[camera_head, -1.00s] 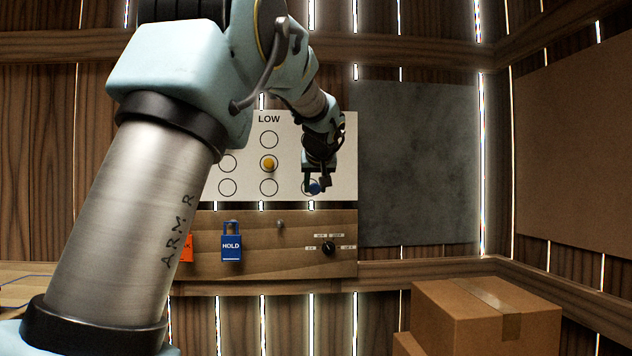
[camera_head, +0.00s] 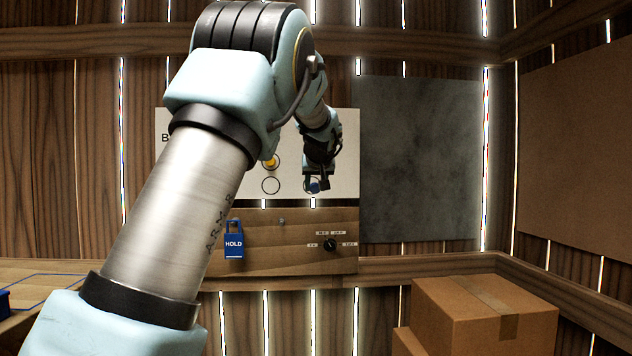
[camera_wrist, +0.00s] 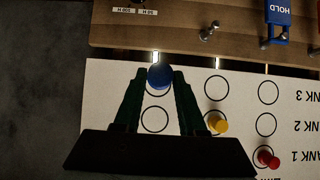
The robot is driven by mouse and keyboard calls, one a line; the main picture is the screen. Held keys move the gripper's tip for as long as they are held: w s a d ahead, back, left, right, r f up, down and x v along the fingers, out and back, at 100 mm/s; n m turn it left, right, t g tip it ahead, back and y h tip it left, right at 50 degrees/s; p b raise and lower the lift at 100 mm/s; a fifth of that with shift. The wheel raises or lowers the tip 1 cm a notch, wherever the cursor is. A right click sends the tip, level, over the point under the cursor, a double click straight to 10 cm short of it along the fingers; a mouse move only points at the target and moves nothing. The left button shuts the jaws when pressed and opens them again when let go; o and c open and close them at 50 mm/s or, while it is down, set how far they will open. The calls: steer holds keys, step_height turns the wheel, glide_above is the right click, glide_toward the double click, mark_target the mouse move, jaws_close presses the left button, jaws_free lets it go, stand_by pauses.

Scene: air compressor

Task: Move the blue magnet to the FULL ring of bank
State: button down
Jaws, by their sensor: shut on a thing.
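My gripper (camera_head: 314,185) is at the white board (camera_head: 344,150), at its lower right in the head view. It is shut on the blue magnet (camera_wrist: 159,77), which shows between the fingertips in the upside-down wrist view. It also shows as a small blue spot in the head view (camera_head: 312,187). The magnet is over the ring at the left end of the BANK 3 row in the wrist view. I cannot tell whether it touches the board. That column's heading is hidden. A yellow magnet (camera_wrist: 220,126) is at a BANK 2 ring and a red magnet (camera_wrist: 266,158) at a BANK 1 ring.
Below the board is a wooden panel (camera_head: 290,255) with a blue HOLD padlock (camera_head: 234,242), a small metal toggle and a black knob (camera_head: 330,244). A grey panel (camera_head: 420,160) is at the right. Cardboard boxes (camera_head: 455,310) stand at the lower right.

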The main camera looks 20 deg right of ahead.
steer(key=w+d+p, duration=0.1)
steer(key=w+p, duration=0.7)
steer(key=w, duration=0.1)
steer(key=shift+d, duration=0.3)
stand_by(0.6)
steer(key=shift+w+d+p, duration=0.1)
steer(key=shift+w+p, duration=0.4)
steer(key=shift+p, duration=0.2)
stand_by(1.8)
steer(key=shift+c, duration=2)
jaws_free()
steer(key=shift+s+r, duration=0.1)
